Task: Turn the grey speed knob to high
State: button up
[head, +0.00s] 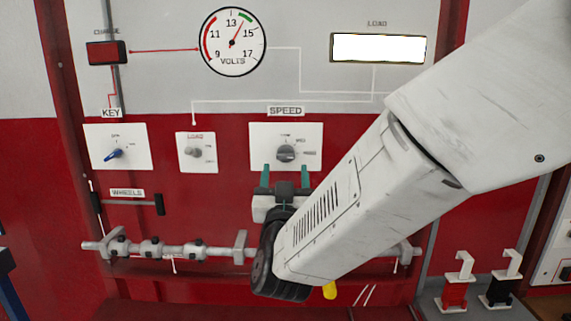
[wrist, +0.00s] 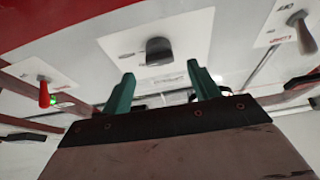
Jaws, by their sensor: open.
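The grey speed knob (head: 286,153) sits on a white plate (head: 260,140) under the SPEED label, on the red panel. Small position marks are printed around it, too small to read surely. In the wrist view the knob (wrist: 158,51) appears dark grey, ahead of my gripper and between the lines of its fingers. My gripper (head: 286,178) has two green fingers, spread apart and empty, just below the knob in the head view. In the wrist view my gripper (wrist: 163,95) shows the fingers on either side, apart from the knob.
Left of the speed plate are a grey LOAD switch (head: 195,152) and a blue KEY switch (head: 114,154). A metal shaft (head: 180,249) runs along the panel below. Red (head: 456,290) and black (head: 500,288) clamps stand at lower right. A VOLTS gauge (head: 232,42) is above.

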jog(key=v, duration=0.2)
jog(key=shift+s+f, duration=0.15)
jog(key=shift+s, duration=0.15)
jog(key=s+d+f+n+g+y, duration=0.25)
jog(key=d+f+g+y, duration=0.2)
jog(key=d+g, duration=0.55)
jog(key=s+d+f+g+h, duration=0.1)
jog(key=s+d+g, duration=0.2)
jog(key=s+d, duration=0.2)
jog(key=s+d+f+m+g+h, duration=0.1)
jog(key=s+d+g, duration=0.3)
jog(key=s, duration=0.8)
jog(key=s+d+f+m+g+h, duration=0.1)
jog(key=s+d+f+g, duration=0.1)
jog(key=s+d+g, duration=0.2)
jog(key=s+d, duration=0.2)
jog(key=s, duration=0.2)
jog(key=shift+s+d+h, duration=0.2)
jog(key=shift+d+h, duration=0.15)
